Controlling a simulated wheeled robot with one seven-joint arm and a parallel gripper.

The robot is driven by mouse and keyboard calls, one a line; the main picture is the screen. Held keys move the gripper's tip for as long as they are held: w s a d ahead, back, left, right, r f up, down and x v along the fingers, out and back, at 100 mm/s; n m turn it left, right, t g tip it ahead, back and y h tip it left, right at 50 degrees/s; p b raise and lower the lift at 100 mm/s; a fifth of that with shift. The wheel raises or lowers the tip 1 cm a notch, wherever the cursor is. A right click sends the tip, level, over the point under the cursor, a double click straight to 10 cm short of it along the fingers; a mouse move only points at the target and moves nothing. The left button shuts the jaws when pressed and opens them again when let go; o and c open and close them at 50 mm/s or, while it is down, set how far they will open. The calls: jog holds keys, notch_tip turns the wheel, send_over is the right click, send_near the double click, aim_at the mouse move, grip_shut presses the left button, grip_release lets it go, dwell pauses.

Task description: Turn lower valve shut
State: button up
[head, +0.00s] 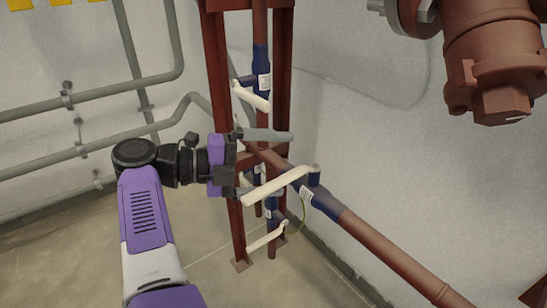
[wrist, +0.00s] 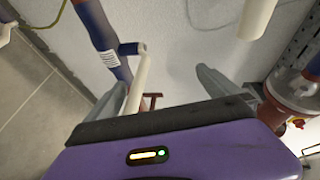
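Several valves with cream lever handles and blue bodies sit on rust-brown pipes. In the head view, the lowest handle (head: 267,236) slants down to the left near the floor. A larger-looking handle (head: 279,185) on the diagonal pipe is nearer to me, and an upper handle (head: 251,96) is on the vertical pipe. My gripper (head: 285,163) is open, its lower finger partly behind the nearer handle. In the wrist view, my gripper (wrist: 163,82) has a cream handle (wrist: 139,82) between its spread fingers, close to the left one. Contact cannot be told.
A rust-brown frame post (head: 221,100) stands behind my gripper. Grey pipes (head: 85,97) run along the left wall. A large brown flanged fitting (head: 490,55) is at the upper right. The floor (head: 205,255) between my arm and the frame is clear.

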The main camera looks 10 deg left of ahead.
aim_at(271, 181)
jog(key=r, duration=0.5)
jog(key=s+r+m+h, duration=0.1)
jog(key=r, duration=0.4)
jog(key=r+h+p, duration=0.1)
jog(key=r, duration=0.4)
jog(key=shift+s+a+r+m, duration=0.15)
jog(key=shift+m, duration=0.25)
jog(key=c, duration=0.7)
jog(key=shift+w+r, duration=0.2)
jog(key=shift+r, duration=0.35)
